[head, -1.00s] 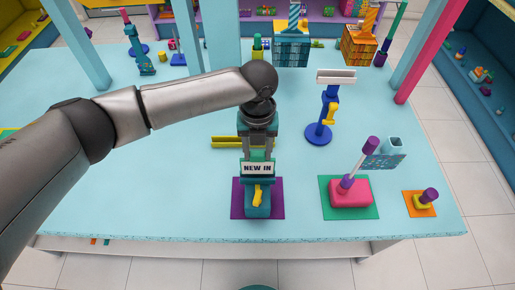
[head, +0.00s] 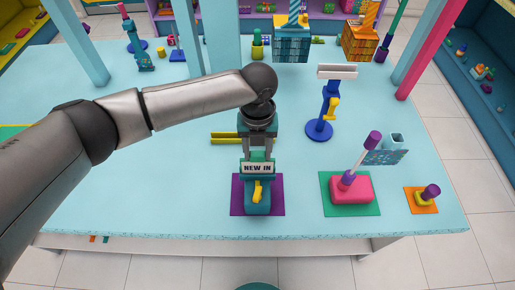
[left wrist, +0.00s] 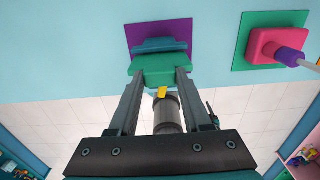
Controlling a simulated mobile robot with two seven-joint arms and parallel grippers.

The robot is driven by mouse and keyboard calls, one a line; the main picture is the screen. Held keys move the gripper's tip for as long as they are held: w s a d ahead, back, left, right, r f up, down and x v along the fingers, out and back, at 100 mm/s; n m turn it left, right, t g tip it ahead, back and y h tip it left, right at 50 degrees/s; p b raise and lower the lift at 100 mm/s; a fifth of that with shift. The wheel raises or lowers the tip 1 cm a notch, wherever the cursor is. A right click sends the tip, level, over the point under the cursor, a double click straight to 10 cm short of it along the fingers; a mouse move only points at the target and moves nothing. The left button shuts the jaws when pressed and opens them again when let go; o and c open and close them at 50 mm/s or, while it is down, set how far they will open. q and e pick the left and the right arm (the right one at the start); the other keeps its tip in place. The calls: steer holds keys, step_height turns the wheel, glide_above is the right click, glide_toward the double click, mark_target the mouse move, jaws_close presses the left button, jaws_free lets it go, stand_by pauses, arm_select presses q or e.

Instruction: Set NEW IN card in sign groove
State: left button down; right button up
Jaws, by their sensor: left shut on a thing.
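The NEW IN card (head: 258,168) is a small plate with dark letters on a light strip and a green edge. My left gripper (head: 257,156) is shut on it from above and behind; the gripped green piece also shows in the left wrist view (left wrist: 160,68). The card is upright, over or against a teal stand (head: 250,204) with a yellow lever (head: 258,192), on a purple mat (head: 277,197). I cannot tell whether card and stand touch. A blue stand (head: 327,110) bears a white bar (head: 337,72). No groove is clearly visible. My right gripper is not in view.
A pink block (head: 352,190) with a purple-tipped rod stands on a green mat at the right. A yellow piece (head: 424,200) sits on an orange mat. Yellow strips (head: 226,138) lie behind my gripper. The table's left middle is clear beneath my arm.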

arm_select(q)
steer(key=shift+f+b, duration=0.5)
steer(key=shift+f, duration=0.4)
steer(key=shift+c, duration=1.4)
jaws_free()
step_height(320, 180, up, 15)
steer(key=shift+r+b, duration=0.15)
steer(key=shift+b, duration=0.3)
